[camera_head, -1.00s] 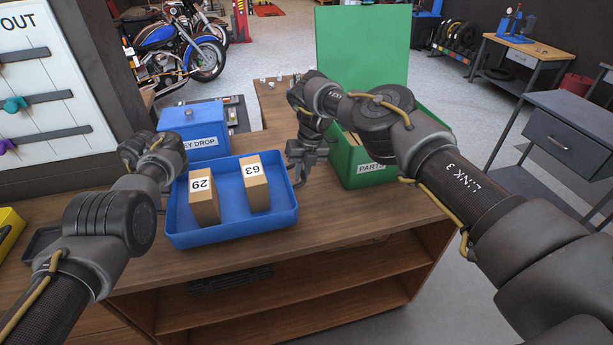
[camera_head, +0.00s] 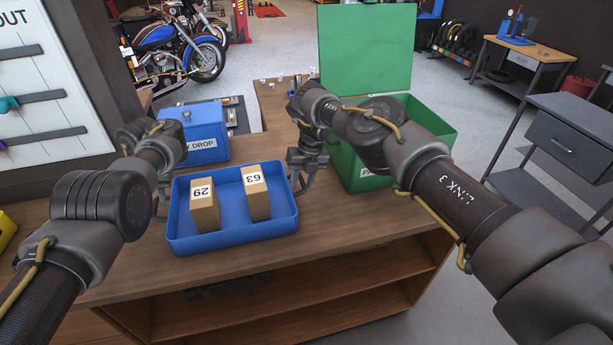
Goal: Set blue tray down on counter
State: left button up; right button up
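The blue tray (camera_head: 232,238) appears level and resting on the wooden counter (camera_head: 350,218), near its front edge. Two tan boxes, marked 29 (camera_head: 204,212) and 63 (camera_head: 257,198), stand upright in it. My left gripper (camera_head: 162,200) is at the tray's left side, largely hidden behind its own wrist; I cannot tell whether it touches the rim. My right gripper (camera_head: 307,182) is at the tray's right side, pointing down. Its fingers look spread, with one close to the tray's right rim.
A blue key drop box (camera_head: 207,143) stands behind the tray. A green parts bin (camera_head: 362,178) with its lid (camera_head: 366,50) raised stands right of my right gripper. A grey drawer cart (camera_head: 560,140) is further right. The counter in front of the tray is clear.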

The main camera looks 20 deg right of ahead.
jog(key=shift+s+d+r, duration=0.1)
jog(key=shift+s+r, duration=0.15)
jog(key=shift+s, duration=0.05)
jog(key=shift+w+f, duration=0.1)
pick_arm(q)
notch_tip(320, 180, up, 7)
jog(key=d, duration=0.1)
jog(key=shift+d+f, duration=0.15)
jog(key=shift+d, duration=0.1)
pick_arm(e)
jog(key=shift+w, duration=0.1)
notch_tip(320, 180, up, 12)
jog(key=d, duration=0.2)
jog(key=shift+f, duration=0.15)
